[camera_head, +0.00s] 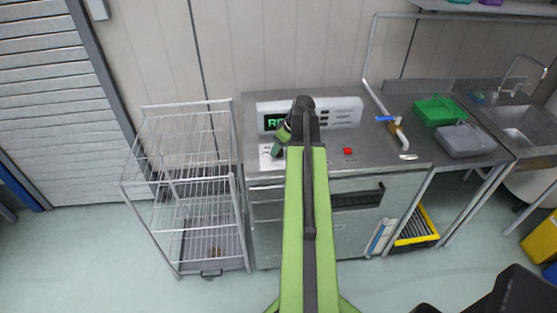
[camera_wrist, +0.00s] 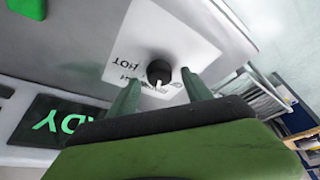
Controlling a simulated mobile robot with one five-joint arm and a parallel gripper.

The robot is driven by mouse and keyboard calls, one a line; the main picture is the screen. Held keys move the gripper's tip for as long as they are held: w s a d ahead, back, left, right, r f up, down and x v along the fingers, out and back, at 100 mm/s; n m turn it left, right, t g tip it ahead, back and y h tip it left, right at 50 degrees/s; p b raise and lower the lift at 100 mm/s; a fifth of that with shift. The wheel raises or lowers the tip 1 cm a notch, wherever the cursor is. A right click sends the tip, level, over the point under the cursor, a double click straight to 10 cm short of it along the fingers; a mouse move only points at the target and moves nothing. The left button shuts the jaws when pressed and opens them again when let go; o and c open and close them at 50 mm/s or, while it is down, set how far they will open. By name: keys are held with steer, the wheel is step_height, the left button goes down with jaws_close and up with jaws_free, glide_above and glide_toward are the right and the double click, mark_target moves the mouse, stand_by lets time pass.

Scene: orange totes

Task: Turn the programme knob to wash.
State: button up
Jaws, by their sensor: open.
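The programme knob (camera_wrist: 159,71) is a small round black knob with a white pointer mark. It sits on a white label plate (camera_wrist: 190,45) on the steel surface. The word HOT reads upside down on the plate; another word, partly hidden by a finger, ends in H. The pointer mark faces the lower side of the wrist view. My gripper (camera_wrist: 161,77) is open, with its two green fingers on either side of the knob; I cannot tell if they touch it. In the head view my gripper (camera_head: 279,141) hides the knob, and part of the white plate (camera_head: 267,162) shows.
A white control panel (camera_head: 340,112) with a lit green display (camera_wrist: 60,124) stands behind the knob. A wire rack (camera_head: 190,185) stands left; a green tray (camera_head: 440,110) and grey tray (camera_head: 466,141) lie farther right.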

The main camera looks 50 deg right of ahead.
steer(key=shift+w+f, duration=0.15)
steer(key=shift+f, duration=0.4)
steer(key=shift+r, duration=0.1)
